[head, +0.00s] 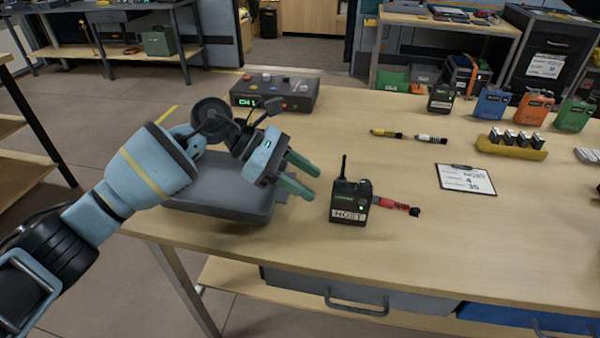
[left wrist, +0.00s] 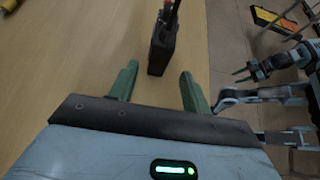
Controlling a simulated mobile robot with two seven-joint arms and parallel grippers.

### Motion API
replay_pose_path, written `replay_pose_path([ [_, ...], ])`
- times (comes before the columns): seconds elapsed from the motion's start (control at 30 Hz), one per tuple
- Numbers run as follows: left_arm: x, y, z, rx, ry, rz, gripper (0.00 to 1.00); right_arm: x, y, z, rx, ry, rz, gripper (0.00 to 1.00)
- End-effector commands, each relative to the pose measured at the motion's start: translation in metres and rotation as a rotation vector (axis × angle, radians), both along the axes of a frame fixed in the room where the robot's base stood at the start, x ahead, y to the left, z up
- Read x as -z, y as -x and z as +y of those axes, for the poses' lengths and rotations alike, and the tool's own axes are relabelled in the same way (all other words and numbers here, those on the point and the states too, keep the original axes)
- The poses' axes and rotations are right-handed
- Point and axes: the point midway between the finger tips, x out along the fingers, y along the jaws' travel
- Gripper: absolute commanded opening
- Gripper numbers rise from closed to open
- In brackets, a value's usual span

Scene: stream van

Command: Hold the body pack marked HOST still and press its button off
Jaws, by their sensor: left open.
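The body pack marked HOST (head: 349,203) stands upright on the wooden table, dark, with a short antenna, a white label and a small green light on its front. My left gripper (head: 314,184) is open and empty just left of it, its green fingers pointing toward the pack. In the left wrist view the pack (left wrist: 161,50) stands just beyond the gap between the open fingers (left wrist: 160,82), apart from them. My right gripper (left wrist: 241,73) shows small at the right of the left wrist view, away from the pack; its opening is unclear. The pack's button cannot be made out.
A red marker-like stick (head: 393,205) lies right beside the pack. A grey tray (head: 220,207) is under my left arm, and a control box (head: 275,92) stands behind. A clipboard (head: 466,179) lies to the right. Dark, blue (head: 492,103) and green packs stand farther back. The front table area is clear.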

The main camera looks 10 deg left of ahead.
Motion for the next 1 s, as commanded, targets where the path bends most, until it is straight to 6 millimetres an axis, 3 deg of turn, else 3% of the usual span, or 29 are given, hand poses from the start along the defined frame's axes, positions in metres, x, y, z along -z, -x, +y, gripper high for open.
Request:
replay_pose_path([
  [0.6,0.034,0.0,-0.054,0.0,0.002,0.002,0.48,0.01,-0.012,0.001,0.004,-0.001,-0.018,0.36],
  [1.0,0.047,0.0,-0.076,-0.002,0.002,0.001,0.48,0.017,-0.01,-0.002,-0.012,0.008,-0.013,0.36],
])
